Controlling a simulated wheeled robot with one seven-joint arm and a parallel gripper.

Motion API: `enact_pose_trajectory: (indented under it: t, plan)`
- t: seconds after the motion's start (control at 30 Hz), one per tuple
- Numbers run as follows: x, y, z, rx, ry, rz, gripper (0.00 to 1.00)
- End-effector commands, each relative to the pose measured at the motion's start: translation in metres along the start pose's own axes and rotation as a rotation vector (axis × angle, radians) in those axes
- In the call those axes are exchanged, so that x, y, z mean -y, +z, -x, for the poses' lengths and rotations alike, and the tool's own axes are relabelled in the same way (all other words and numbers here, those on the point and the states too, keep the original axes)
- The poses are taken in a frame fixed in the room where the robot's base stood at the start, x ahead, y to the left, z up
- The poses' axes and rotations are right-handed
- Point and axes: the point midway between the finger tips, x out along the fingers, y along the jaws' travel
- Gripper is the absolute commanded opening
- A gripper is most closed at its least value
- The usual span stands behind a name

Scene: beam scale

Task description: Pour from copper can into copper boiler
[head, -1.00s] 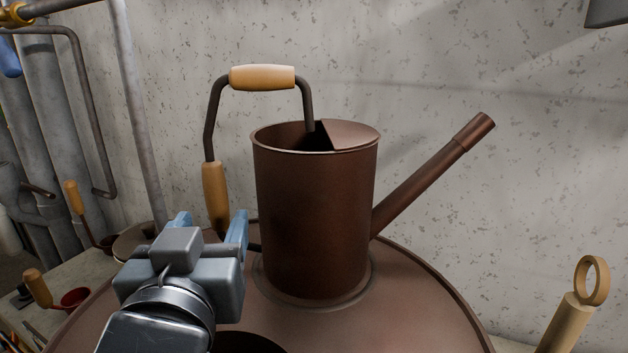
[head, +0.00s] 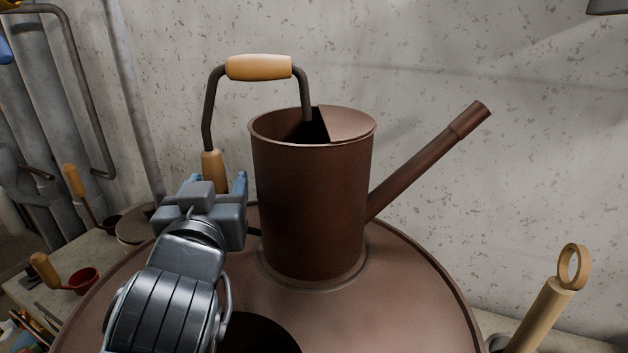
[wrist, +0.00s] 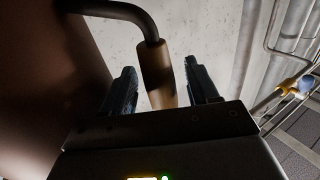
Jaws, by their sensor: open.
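The copper can (head: 310,215) stands upright on top of the copper boiler (head: 385,280). Its spout points up and to the right, and its top is half covered. A dark round opening (head: 258,335) shows in the boiler's top in front of the can. The can's bent handle carries a wooden grip on top (head: 258,67) and an upright wooden grip (head: 213,170) at the left. My gripper (head: 214,184) is open at this upright grip, hiding its lower part. In the wrist view the upright grip (wrist: 157,75) lies between the open fingers (wrist: 160,87); contact cannot be told.
A concrete wall (head: 450,60) stands close behind the boiler, with pipes (head: 75,110) at the left. A red ladle-like cup (head: 82,280) and other tools lie on the bench at left. A wooden ring-topped handle (head: 545,310) sticks up at the right.

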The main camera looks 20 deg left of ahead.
Motion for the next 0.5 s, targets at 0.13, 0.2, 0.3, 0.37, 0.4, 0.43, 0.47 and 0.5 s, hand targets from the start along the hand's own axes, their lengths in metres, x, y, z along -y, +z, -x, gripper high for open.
enact_pose_trajectory:
  t: [0.13, 0.2, 0.3, 0.37, 0.4, 0.43, 0.47, 0.5]
  plan:
    - [0.0, 0.0, 0.0002, 0.0, 0.0, 0.0, 0.51]
    - [0.0, 0.0, 0.0003, 0.0, 0.0, 0.0, 0.44]
    - [0.0, 0.0, 0.0003, 0.0, 0.0, 0.0, 0.34]
    - [0.0, 0.0, 0.0004, 0.0, 0.0, 0.0, 0.29]
    - [-0.0001, 0.0, 0.0004, 0.0, 0.0, 0.0, 0.25]
    - [0.0, 0.0, 0.0004, 0.0, 0.0, 0.0, 0.22]
    - [-0.0001, 0.0, 0.0004, 0.0, 0.0, 0.0, 0.19]
    - [-0.0001, 0.0, 0.0004, 0.0, 0.0, 0.0, 0.15]
